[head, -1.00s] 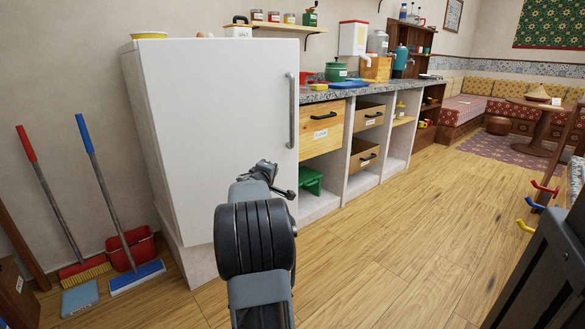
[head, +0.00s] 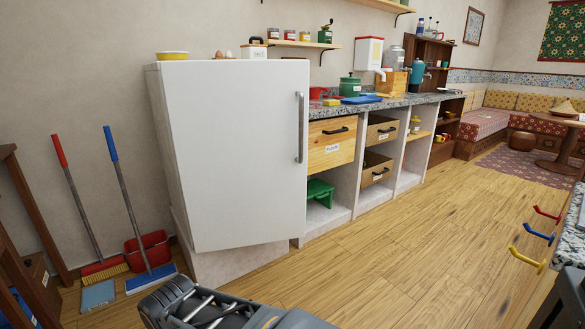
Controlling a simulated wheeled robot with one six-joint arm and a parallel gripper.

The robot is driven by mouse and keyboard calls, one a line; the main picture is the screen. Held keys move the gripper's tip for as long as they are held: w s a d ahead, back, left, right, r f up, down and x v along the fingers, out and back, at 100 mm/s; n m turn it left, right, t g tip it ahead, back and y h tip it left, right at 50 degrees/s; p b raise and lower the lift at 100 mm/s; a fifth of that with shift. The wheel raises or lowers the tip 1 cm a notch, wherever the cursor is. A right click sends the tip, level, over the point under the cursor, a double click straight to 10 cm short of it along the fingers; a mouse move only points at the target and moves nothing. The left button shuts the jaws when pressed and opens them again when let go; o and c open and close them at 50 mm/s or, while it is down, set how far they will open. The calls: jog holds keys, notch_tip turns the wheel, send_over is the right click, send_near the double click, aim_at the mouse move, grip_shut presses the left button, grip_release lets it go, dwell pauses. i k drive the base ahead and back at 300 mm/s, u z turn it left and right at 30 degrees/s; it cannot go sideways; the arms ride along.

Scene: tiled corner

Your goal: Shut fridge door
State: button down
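The fridge is white and stands against the wall at left of centre, with its door (head: 235,155) facing me. A grey vertical bar handle (head: 299,128) sits near the door's right edge. The door's lower edge runs at an angle to the pale plinth (head: 235,265) and juts out over it toward the right, so the door looks slightly ajar. The gap itself is hidden behind the door. Only a dark grey part of my arm shows at the bottom edge. My gripper's fingers are not in view.
A broom (head: 82,205), a blue-handled brush (head: 135,210) and a red bucket (head: 148,248) are left of the fridge. A yellow bowl (head: 172,56) and eggs are on top. The counter (head: 425,99) adjoins at right. Wooden floor (head: 400,255) is clear at right.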

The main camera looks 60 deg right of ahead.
aim_at(239, 128)
jog(key=u, duration=0.85)
jog(key=k, duration=0.15)
jog(key=z, duration=1.75)
jog(key=i, duration=0.65)
jog(key=z, duration=0.1)
